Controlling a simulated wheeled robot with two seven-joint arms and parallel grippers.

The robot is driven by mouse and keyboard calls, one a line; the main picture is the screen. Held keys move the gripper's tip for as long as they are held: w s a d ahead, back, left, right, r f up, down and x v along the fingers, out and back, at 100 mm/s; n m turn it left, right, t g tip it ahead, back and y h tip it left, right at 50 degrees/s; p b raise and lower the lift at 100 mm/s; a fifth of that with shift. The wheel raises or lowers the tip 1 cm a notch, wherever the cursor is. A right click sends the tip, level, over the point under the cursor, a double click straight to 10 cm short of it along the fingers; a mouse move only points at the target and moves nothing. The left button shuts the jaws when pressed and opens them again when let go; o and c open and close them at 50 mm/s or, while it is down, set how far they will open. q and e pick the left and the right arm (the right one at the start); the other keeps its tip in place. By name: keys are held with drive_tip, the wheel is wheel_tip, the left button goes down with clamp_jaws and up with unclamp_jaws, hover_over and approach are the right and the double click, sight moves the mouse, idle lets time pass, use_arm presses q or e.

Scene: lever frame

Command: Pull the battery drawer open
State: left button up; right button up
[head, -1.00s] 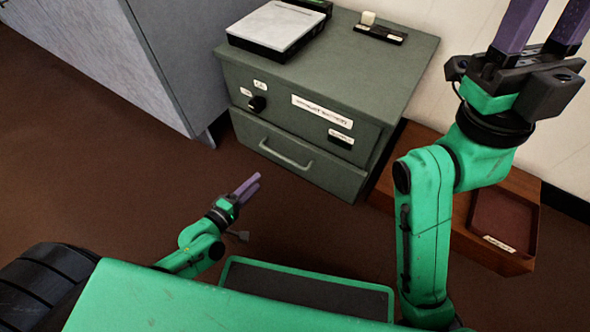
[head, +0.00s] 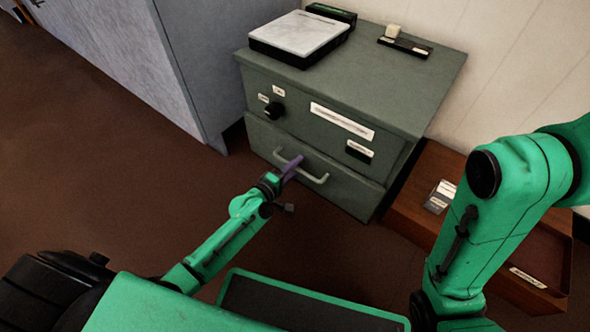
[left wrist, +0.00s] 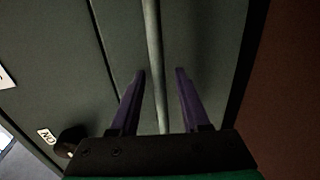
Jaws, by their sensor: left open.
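The drawer (head: 345,190) is the lower front of a grey-green cabinet (head: 400,97) and looks shut. It has a pale bar handle (head: 315,180). My left gripper (head: 294,164) is at the left part of this handle, its purple fingers open. In the left wrist view the handle (left wrist: 153,45) runs between the two spread fingers (left wrist: 160,73), with space on both sides.
A black knob (head: 274,109) and labels are on the cabinet's upper front. A pale-topped box (head: 298,34) and a small black holder (head: 405,46) stand on top. A brown open box (head: 410,205) is at the cabinet's right. Floor (head: 110,190) in front is clear.

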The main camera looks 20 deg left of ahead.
use_arm(q)
clamp_jaws()
idle(1.4)
